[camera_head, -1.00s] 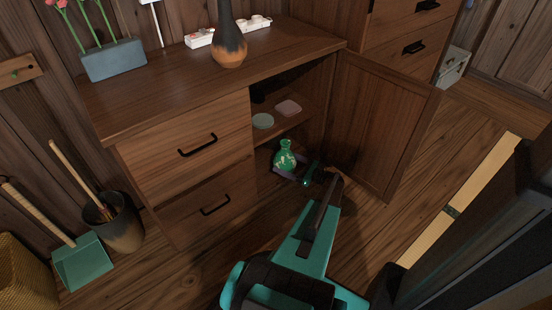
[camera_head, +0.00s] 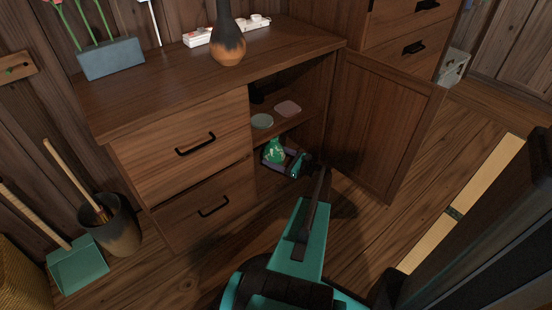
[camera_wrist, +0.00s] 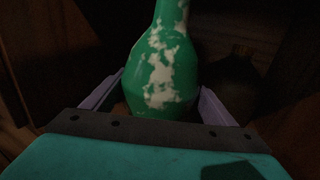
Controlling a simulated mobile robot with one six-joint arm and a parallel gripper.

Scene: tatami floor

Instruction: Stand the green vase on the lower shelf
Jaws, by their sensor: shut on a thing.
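The green vase (camera_head: 274,152) with pale patches is inside the open cabinet compartment, low down, below the upper shelf. It appears upright. In the wrist view the vase (camera_wrist: 160,75) stands between the two purple-grey fingers, its top cut off by the frame. My gripper (camera_head: 280,163) is shut on the vase's body; in the wrist view the gripper (camera_wrist: 155,100) has a finger on each side of it. The lower shelf is dark and mostly hidden behind the vase and gripper. I cannot tell whether the vase's base touches it.
The upper shelf (camera_head: 291,124) holds a pale green dish (camera_head: 262,121) and a pink dish (camera_head: 288,109) above the vase. The open cabinet door (camera_head: 375,130) stands to the right of my arm. A dark vase (camera_head: 228,45) stands on the cabinet top (camera_head: 150,85).

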